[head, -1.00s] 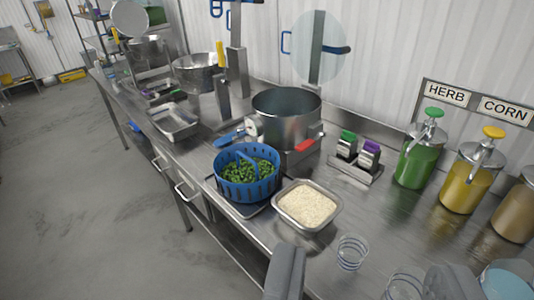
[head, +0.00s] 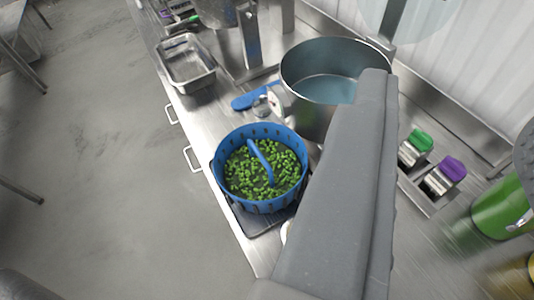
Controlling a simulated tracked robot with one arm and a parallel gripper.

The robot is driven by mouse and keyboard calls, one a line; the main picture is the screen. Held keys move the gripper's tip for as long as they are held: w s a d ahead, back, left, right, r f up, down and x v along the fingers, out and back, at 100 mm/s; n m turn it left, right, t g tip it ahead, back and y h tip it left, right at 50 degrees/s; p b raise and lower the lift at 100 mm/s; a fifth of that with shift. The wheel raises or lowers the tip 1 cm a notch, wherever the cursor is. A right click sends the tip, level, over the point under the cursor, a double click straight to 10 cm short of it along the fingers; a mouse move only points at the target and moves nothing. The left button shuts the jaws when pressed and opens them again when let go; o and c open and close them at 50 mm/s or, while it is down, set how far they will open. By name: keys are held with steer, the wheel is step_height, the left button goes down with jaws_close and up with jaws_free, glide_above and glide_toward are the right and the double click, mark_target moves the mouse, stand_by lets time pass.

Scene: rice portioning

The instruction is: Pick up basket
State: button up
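The blue basket (head: 259,192) has slotted sides and a blue handle arching over it, and green pieces lie inside. It stands upright on a dark tray (head: 250,222) near the counter's front edge. A long grey finger of my gripper (head: 340,190) fills the middle right of the view, just right of the basket. Another grey part of mine shows in the lower left corner, well apart from it. My gripper looks open and does not hold the basket. Whether the finger touches the basket's right rim cannot be told.
A large steel pot (head: 318,75) stands behind the basket. A blue-handled tool (head: 252,97) lies left of the pot. A steel pan (head: 186,62) lies farther back. Green- and purple-topped shakers (head: 444,176) and a blurred green dispenser (head: 498,212) are at right. Floor is open at left.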

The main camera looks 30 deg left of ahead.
steer(key=shift+d, duration=0.2)
steer(key=w+d+f+n+h+p, duration=0.1)
steer(key=w+d+p, duration=0.1)
steer(key=w, duration=0.4)
steer(key=w+d+f+h+p, duration=0.1)
steer(key=w+f+p, duration=0.15)
steer(key=w, duration=0.25)
steer(key=w+a+f+n+y+p, duration=0.3)
steer(key=w+f+n+p, duration=0.25)
steer(key=w+f, duration=0.3)
steer(key=n+g+y+p, duration=0.5)
steer(key=n+g+y, duration=0.1)
steer(key=g+y, duration=0.15)
glide_toward(261, 157)
steer(key=shift+t+y, duration=0.25)
steer(key=shift+t, duration=0.2)
steer(key=shift+s+f+x, duration=0.1)
steer(key=shift+f+x, duration=0.1)
steer(key=shift+x, duration=2.65)
steer(key=shift+s+f+x, duration=0.1)
steer(key=shift+f+x, duration=0.05)
steer(key=shift+x, duration=2.7)
jaws_close()
